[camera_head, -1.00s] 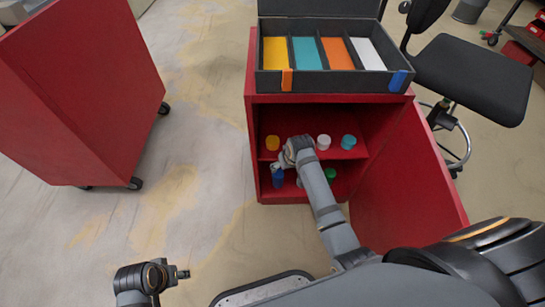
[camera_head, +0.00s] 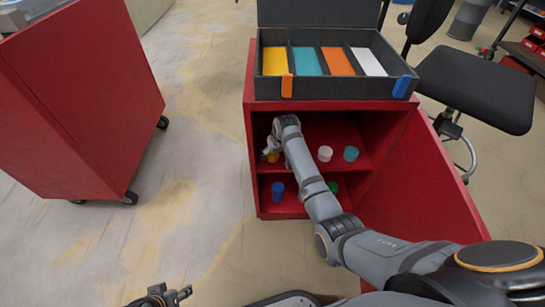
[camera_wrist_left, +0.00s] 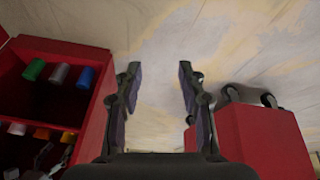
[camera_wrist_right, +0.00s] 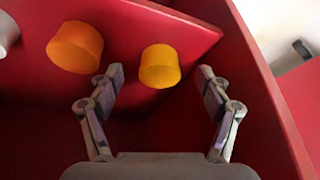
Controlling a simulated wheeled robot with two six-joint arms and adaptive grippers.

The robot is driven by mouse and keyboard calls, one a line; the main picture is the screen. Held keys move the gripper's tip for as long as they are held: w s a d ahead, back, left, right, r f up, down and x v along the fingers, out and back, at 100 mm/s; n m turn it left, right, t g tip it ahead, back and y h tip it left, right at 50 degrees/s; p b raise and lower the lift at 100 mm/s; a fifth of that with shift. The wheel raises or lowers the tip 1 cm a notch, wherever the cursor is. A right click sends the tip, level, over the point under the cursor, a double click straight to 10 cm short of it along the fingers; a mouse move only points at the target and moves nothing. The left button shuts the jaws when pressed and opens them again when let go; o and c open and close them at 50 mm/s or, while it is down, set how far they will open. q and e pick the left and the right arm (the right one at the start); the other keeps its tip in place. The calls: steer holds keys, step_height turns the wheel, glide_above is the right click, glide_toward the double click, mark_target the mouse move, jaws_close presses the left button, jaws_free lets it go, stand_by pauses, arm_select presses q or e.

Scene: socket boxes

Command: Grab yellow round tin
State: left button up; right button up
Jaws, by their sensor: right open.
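The yellow round tin (camera_wrist_right: 160,66) stands on the red cabinet's upper shelf, at its left end in the head view (camera_head: 273,157), partly hidden by my right gripper (camera_head: 266,151). In the right wrist view, that gripper (camera_wrist_right: 158,78) is open and empty. The tin lies ahead, between the lines of its fingers and near the tips; contact is not visible. My left gripper (camera_wrist_left: 157,70) is open and empty, away from the cabinet and low in the head view (camera_head: 183,294).
An orange tin (camera_wrist_right: 75,47) stands beside the yellow one. White (camera_head: 325,153) and teal (camera_head: 351,153) tins share the shelf; blue (camera_head: 278,190) and green (camera_head: 333,187) ones are below. A compartment box (camera_head: 335,87) tops the cabinet. Its open door (camera_head: 425,185) is at right.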

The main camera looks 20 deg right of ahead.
steer(key=shift+w+f+b, duration=0.2)
steer(key=shift+w, duration=0.35)
steer(key=shift+w+f+b, duration=0.2)
steer(key=shift+w, duration=0.3)
steer(key=shift+b+x, duration=0.45)
steer(key=shift+x, duration=0.6)
steer(key=shift+f, duration=0.15)
arm_select(q)
steer(key=w+t, duration=0.2)
steer(key=w, duration=0.2)
steer(key=shift+d+r+t, duration=0.1)
steer(key=shift+t, duration=0.3)
arm_select(e)
steer(key=shift+c, duration=0.5)
steer(key=c, duration=1.2)
